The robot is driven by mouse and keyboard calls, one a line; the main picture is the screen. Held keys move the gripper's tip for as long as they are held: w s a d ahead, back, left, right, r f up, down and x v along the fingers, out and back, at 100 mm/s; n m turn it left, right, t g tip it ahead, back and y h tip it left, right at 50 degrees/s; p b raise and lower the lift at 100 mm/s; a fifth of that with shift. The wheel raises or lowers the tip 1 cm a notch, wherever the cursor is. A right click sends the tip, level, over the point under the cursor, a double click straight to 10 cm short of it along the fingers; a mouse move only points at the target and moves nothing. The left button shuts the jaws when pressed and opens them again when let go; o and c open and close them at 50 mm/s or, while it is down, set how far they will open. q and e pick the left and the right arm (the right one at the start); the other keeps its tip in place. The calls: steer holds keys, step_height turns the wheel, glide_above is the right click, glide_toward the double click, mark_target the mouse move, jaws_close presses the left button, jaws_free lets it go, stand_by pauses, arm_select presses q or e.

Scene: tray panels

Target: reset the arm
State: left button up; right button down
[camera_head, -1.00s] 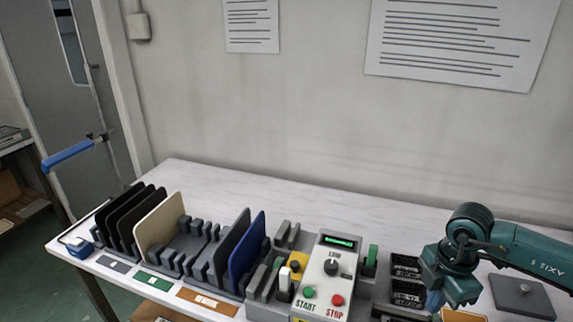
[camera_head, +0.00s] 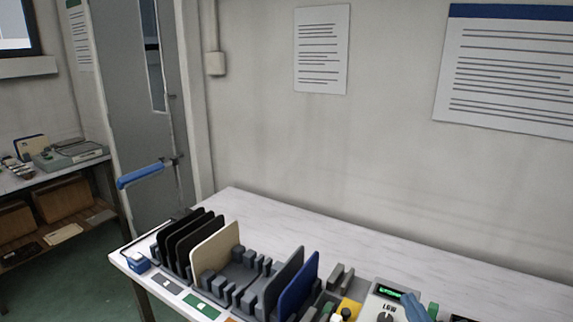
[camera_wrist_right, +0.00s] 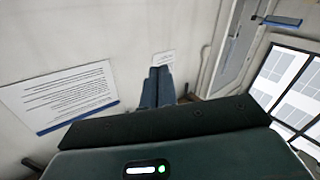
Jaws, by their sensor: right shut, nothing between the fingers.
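My right gripper (camera_head: 413,306) shows at the bottom edge of the head view as blue fingertips in front of the control box (camera_head: 378,306). In the right wrist view its two blue fingers (camera_wrist_right: 157,90) lie together, shut and empty, pointing toward the wall. The rest of the right arm is outside the head view. My left gripper is in neither view.
A grey rack (camera_head: 240,277) on the white table (camera_head: 330,228) holds several black panels (camera_head: 190,240), a cream panel (camera_head: 213,250), a dark grey panel (camera_head: 283,280) and a blue panel (camera_head: 298,288). The table behind the rack is clear. A side shelf (camera_head: 75,170) stands at left.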

steer(key=s+d+f+m+g+h, duration=0.3)
steer(key=s+f+g, duration=0.4)
steer(key=f, duration=0.4)
steer(key=s+a+f+n+g+y, duration=0.1)
steer(key=s+a+f+g, duration=0.1)
steer(key=s+f+g, duration=0.3)
steer(key=s+a+f+n+g+y, duration=0.1)
steer(key=s+f+g, duration=0.1)
steer(key=s, duration=0.6)
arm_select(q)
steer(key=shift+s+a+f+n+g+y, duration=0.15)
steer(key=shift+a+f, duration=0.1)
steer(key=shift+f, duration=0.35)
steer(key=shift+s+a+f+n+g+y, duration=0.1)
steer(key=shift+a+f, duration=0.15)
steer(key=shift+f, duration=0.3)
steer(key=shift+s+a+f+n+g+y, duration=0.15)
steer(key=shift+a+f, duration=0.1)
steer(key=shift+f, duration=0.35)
arm_select(e)
steer(key=w+a+f+t+y, duration=0.2)
steer(key=w+a+f+t, duration=0.3)
steer(key=f, duration=0.3)
steer(key=shift+w+a+f+t+y, duration=0.25)
steer(key=shift+w+a+t+y, duration=0.2)
steer(key=shift+t, duration=0.25)
steer(key=shift+w+d, duration=0.1)
